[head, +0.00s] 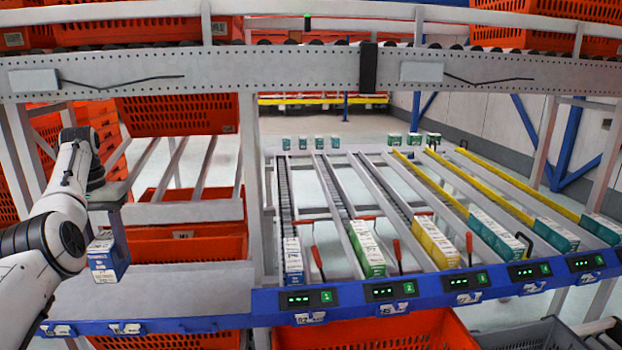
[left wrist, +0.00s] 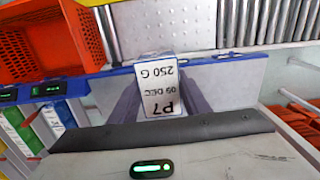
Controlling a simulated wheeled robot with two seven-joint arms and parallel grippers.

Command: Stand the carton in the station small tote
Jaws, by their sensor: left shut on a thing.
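The carton (head: 107,260) is blue and white and hangs upright below my left gripper (head: 105,232) at the left of the head view. My left gripper is shut on it, above the grey shelf behind the blue front rail. In the left wrist view the carton's white end (left wrist: 160,98) shows printed text between the two grey fingers. An orange tote (head: 375,332) stands below the rail at the bottom centre, and an orange tote (left wrist: 52,42) shows at the upper left of the left wrist view. I cannot tell which tote is the station small tote. My right gripper is out of view.
Sloping lanes hold cartons at their front ends, such as a green one (head: 366,249) and a yellow one (head: 435,243). The blue rail (head: 440,290) carries lit displays. A grey tote (head: 530,334) is at the lower right. A conveyor beam (head: 290,70) crosses above.

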